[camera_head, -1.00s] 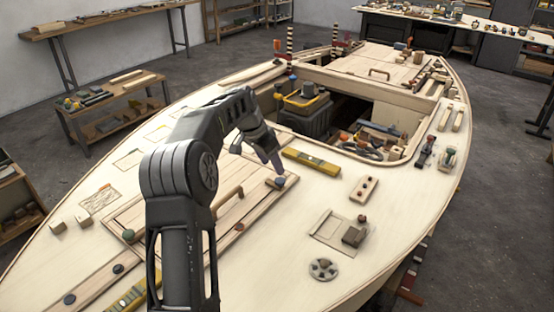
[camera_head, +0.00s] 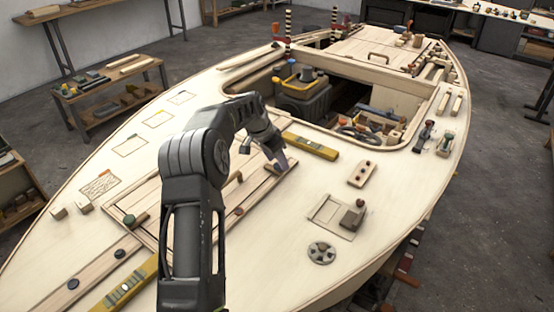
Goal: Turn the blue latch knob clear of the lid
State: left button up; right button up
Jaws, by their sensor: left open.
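The plank lid (camera_head: 150,203) lies in the pale plywood deck, partly hidden behind my left arm. My left gripper (camera_head: 280,161) is open and points down at the lid's far right corner, low over the latch there. Its fingers cover the blue latch knob, so I cannot tell whether they touch it or which way the latch is turned. A green knob (camera_head: 129,220) sits at the lid's left edge and a red knob (camera_head: 239,211) at its near right edge. My right gripper is not in view.
A yellow level (camera_head: 310,146) lies just beyond my left gripper, beside the open cockpit with a toolbox (camera_head: 303,92) in it. A wooden block with red knobs (camera_head: 362,173) and a round vent (camera_head: 321,252) are to the right. Bare deck lies between.

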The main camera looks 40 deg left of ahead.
pick_arm(q)
jog(key=shift+w+f, duration=0.15)
jog(key=shift+f, duration=0.2)
jog(key=shift+c, duration=0.4)
grip_shut()
